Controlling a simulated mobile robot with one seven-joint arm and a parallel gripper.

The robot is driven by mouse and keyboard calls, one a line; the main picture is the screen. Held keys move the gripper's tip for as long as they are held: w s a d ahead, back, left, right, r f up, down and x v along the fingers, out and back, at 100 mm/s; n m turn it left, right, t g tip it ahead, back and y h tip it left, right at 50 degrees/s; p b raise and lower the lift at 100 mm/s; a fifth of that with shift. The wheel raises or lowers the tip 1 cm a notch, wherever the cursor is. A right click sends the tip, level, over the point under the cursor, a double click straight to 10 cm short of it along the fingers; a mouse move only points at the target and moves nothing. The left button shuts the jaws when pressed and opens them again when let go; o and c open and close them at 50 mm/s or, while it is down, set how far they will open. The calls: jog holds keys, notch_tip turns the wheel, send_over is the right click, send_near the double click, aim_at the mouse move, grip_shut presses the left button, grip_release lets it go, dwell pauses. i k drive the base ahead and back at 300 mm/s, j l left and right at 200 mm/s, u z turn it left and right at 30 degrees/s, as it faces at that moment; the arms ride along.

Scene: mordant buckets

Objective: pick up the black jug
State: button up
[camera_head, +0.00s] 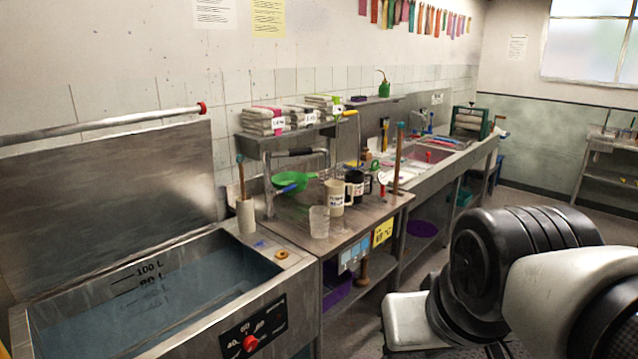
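The black jug (355,184) stands upright on the steel worktop (378,215) in the middle of the view. It has a white label on its front and a dark handle on its right side. A cream jug (334,200) with a label stands just in front and to the left of it and hides part of its side. My arm fills the lower right of the view, apart from the jug. My gripper is not in view.
A clear beaker (319,222) stands left of the cream jug, and a green strainer (293,181) lies behind it. An upright wooden stick (398,160) rises right of the black jug. A water-filled steel vat (170,310) is at left. A shelf with folded cloths (265,121) runs behind.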

aim_at(359, 187)
jog(key=i+l+u, duration=0.1)
jog(key=i+l, duration=0.2)
jog(key=i+l+u, duration=0.1)
jog(key=i+l, duration=0.25)
jog(key=i+l+u, duration=0.15)
jog(key=i+l, duration=0.25)
jog(key=i+l+u, duration=0.1)
jog(key=i+l, duration=0.2)
jog(key=i+l+u, duration=0.1)
jog(key=i+l, duration=0.2)
jog(key=l, duration=0.2)
jog(key=i+l+u, duration=0.1)
jog(key=i+l, duration=0.2)
jog(key=l, duration=0.2)
jog(key=i+l+u, duration=0.1)
jog(key=i+l, duration=0.15)
jog(key=l, duration=0.2)
jog(key=i+l+u, duration=0.1)
jog(key=i+l, duration=0.15)
jog(key=l, duration=0.25)
